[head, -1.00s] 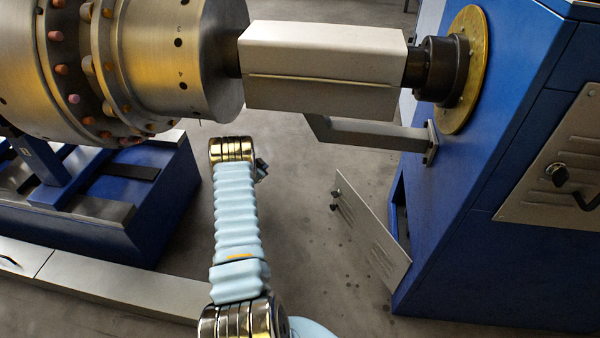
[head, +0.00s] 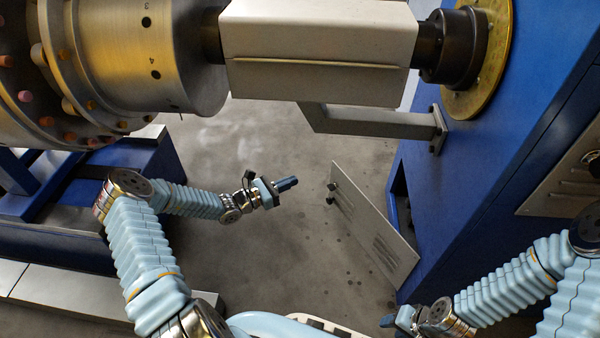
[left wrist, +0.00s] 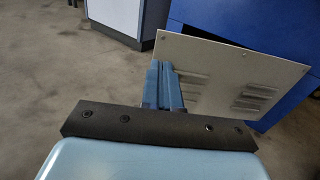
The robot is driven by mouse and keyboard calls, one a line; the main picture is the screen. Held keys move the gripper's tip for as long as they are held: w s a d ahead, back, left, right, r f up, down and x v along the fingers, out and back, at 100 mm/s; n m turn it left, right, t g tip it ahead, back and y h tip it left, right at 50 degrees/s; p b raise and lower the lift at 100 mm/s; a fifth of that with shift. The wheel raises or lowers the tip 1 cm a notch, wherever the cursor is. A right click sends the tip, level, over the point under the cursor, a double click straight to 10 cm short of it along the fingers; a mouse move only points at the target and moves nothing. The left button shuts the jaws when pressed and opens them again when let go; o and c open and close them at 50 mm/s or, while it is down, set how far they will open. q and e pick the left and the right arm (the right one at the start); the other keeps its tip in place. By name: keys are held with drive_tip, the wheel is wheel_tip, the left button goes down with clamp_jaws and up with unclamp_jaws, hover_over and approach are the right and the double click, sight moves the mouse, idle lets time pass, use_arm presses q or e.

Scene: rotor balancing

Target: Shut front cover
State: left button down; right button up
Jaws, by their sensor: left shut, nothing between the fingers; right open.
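The front cover (head: 372,228) is a light grey louvred panel with a dark knob near its left end. It stands swung out from the blue cabinet (head: 445,185), and the dark opening shows behind it. My left gripper (head: 292,183) is shut and empty, a little left of the cover's free edge and apart from it in the head view. In the left wrist view, its closed fingers (left wrist: 163,88) overlap the left edge of the cover (left wrist: 235,85); contact cannot be told. My right gripper (head: 390,321) is open and empty, low in the head view, below the cover.
A grey box-shaped shaft guard (head: 315,50) and its bracket (head: 370,122) lie above the cover. A large metal rotor (head: 150,60) is at upper left, over a blue base. A second vented panel (head: 570,170) is on the cabinet's right. Bare floor lies left of the cover.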

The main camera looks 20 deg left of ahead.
use_arm(q)
drive_tip(key=b, duration=0.2)
approach(333, 163)
drive_tip(key=x, duration=0.5)
drive_tip(key=shift+w+d+f, duration=0.15)
drive_tip(key=shift+w+f, duration=0.1)
drive_tip(key=shift+w+d+b, duration=0.3)
drive_tip(key=shift+w+d, duration=0.1)
drive_tip(key=shift+w, duration=0.15)
drive_tip(key=shift+r, duration=0.1)
